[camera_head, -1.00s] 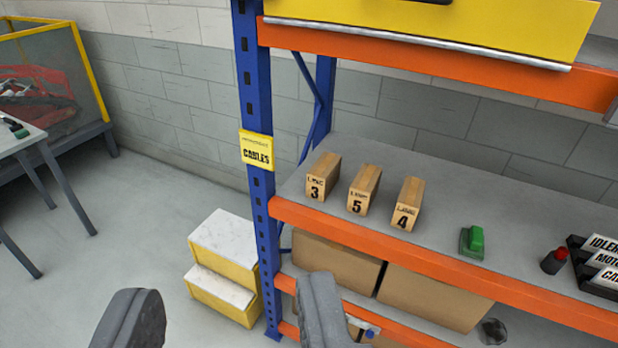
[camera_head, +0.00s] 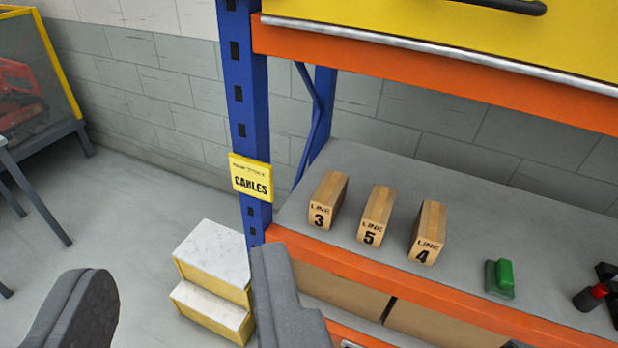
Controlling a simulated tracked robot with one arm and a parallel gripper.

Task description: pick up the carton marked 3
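The carton marked 3 (camera_head: 328,200) stands upright on the grey shelf (camera_head: 470,225), the leftmost of three similar brown cartons. The carton marked 5 (camera_head: 376,215) is just right of it, and the carton marked 4 (camera_head: 428,232) is right of that, with small gaps between them. My gripper (camera_head: 185,310) is open and empty at the bottom of the view, its two dark fingers wide apart. It is nearer to me than the shelf, left of and below the carton marked 3, and touches nothing visible.
A blue upright (camera_head: 243,110) with a yellow CABLES sign (camera_head: 251,177) stands left of the cartons. An orange beam (camera_head: 400,283) edges the shelf. A yellow drawer front (camera_head: 450,40) hangs above. A green object (camera_head: 499,278) and a red-topped one (camera_head: 590,297) lie to the right. A white-topped step (camera_head: 213,255) stands below.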

